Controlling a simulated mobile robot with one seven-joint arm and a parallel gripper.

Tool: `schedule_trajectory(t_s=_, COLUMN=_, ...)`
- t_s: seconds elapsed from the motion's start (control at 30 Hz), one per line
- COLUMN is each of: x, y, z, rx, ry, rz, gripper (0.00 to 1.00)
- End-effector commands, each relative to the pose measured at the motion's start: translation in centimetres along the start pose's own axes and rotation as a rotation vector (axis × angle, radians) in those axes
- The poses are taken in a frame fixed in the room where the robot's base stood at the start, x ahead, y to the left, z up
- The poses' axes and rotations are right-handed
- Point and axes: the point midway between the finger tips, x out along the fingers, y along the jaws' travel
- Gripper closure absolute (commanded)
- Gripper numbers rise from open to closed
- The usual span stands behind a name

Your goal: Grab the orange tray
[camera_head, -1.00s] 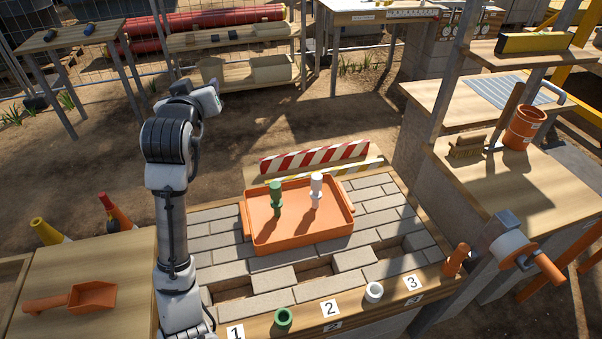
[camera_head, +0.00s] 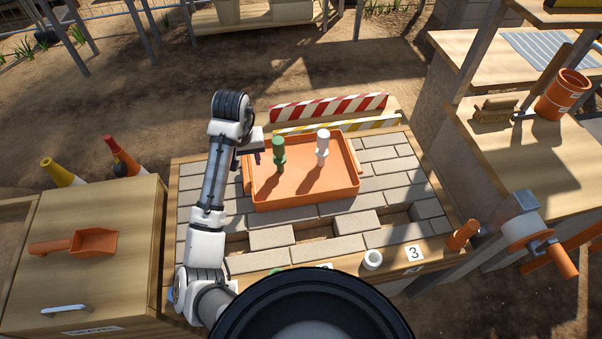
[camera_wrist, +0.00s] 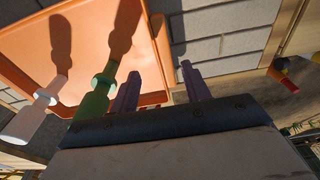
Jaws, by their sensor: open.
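The orange tray (camera_head: 330,190) lies flat on the grey brick surface, with a handle (camera_head: 247,180) on its left side. A green bottle-shaped piece (camera_head: 279,154) and a white one (camera_head: 322,148) stand upright in it. My gripper (camera_head: 258,157) is by the tray's left edge, near the green piece. In the wrist view my gripper (camera_wrist: 160,84) is open, with one finger over the tray side (camera_wrist: 158,40) and the other over the bricks. Orange shows between the fingers, probably the handle. I cannot tell whether the fingers touch it.
A red-and-white striped barrier (camera_head: 330,107) and a yellow-and-white one (camera_head: 340,126) stand behind the tray. An orange scoop (camera_head: 92,242) lies on the left wooden cabinet. A white ring (camera_head: 372,260) and an orange peg (camera_head: 462,235) are at the front edge. Bricks right of the tray are clear.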

Motion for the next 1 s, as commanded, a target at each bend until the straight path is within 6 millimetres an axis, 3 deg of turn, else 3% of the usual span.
schedule_trajectory(t_s=0.5, x=5.4, y=-0.7, z=-0.7, rx=-0.001, ry=0.000, rz=-0.001, gripper=0.53)
schedule_trajectory(t_s=0.8, x=6.2, y=-0.6, z=-0.7, rx=0.000, ry=0.002, rz=-0.001, gripper=0.53)
schedule_trajectory(t_s=1.0, x=6.1, y=-0.7, z=-0.7, rx=0.000, ry=0.002, rz=-0.001, gripper=0.78)
